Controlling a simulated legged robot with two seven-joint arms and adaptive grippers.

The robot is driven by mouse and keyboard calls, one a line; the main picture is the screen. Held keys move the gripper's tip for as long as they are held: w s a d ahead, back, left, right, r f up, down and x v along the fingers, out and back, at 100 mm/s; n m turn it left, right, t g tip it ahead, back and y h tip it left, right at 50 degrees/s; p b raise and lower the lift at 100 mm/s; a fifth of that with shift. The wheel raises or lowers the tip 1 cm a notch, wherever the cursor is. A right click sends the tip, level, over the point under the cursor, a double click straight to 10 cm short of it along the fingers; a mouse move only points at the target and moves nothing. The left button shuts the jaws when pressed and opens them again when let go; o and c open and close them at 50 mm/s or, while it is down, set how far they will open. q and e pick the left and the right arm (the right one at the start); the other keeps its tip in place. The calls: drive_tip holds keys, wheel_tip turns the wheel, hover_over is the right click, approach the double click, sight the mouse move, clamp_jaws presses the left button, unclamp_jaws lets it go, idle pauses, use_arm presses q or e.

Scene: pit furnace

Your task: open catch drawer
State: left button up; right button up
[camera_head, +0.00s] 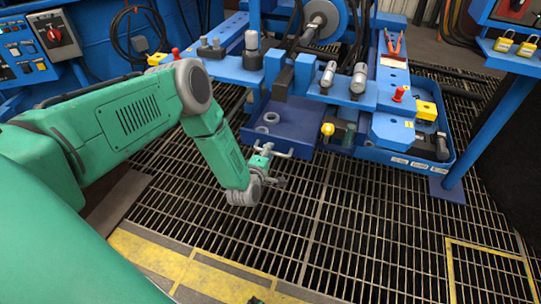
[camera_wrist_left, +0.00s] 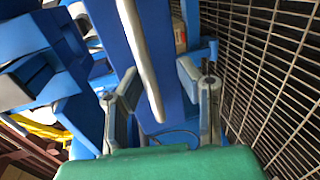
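The catch drawer (camera_head: 310,128) is a blue tray at the front of the blue machine, with a few metal rings lying in it. Its silver handle (camera_head: 275,149) sticks out at the front edge. My left gripper (camera_head: 270,170) is at the handle, low over the floor grating. In the left wrist view the two fingers of the gripper (camera_wrist_left: 160,98) are apart, with the silver handle bar (camera_wrist_left: 140,50) running between them. Gaps show beside the bar, and I cannot tell whether either finger touches it. My right gripper is not seen.
A yellow-topped knob (camera_head: 327,129) stands just right of the drawer. Metal cylinders (camera_head: 358,78) and red-handled pliers (camera_head: 393,43) sit on the machine. A blue post (camera_head: 474,130) stands at the right. The grating (camera_head: 350,220) in front of the drawer is clear.

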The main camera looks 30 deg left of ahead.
use_arm(q)
drive_tip(key=shift+w, duration=0.1)
drive_tip(key=shift+d+r, duration=0.1)
drive_tip(key=shift+d, duration=0.1)
drive_tip(key=shift+d+r, duration=0.25)
drive_tip(key=shift+d, duration=0.3)
drive_tip(key=shift+d+r, duration=0.2)
drive_tip(key=shift+d, duration=0.3)
clamp_jaws()
drive_tip(key=shift+a+f, duration=0.2)
drive_tip(key=shift+a, duration=0.5)
drive_tip(key=shift+s+a+p, duration=0.15)
drive_tip(key=shift+s+p, duration=0.15)
drive_tip(key=shift+s, duration=0.15)
drive_tip(key=shift+c, duration=1)
unclamp_jaws()
drive_tip(key=shift+a+f, duration=0.1)
drive_tip(key=shift+f, duration=0.05)
drive_tip(key=shift+o, duration=1)
drive_tip(key=shift+d, duration=0.45)
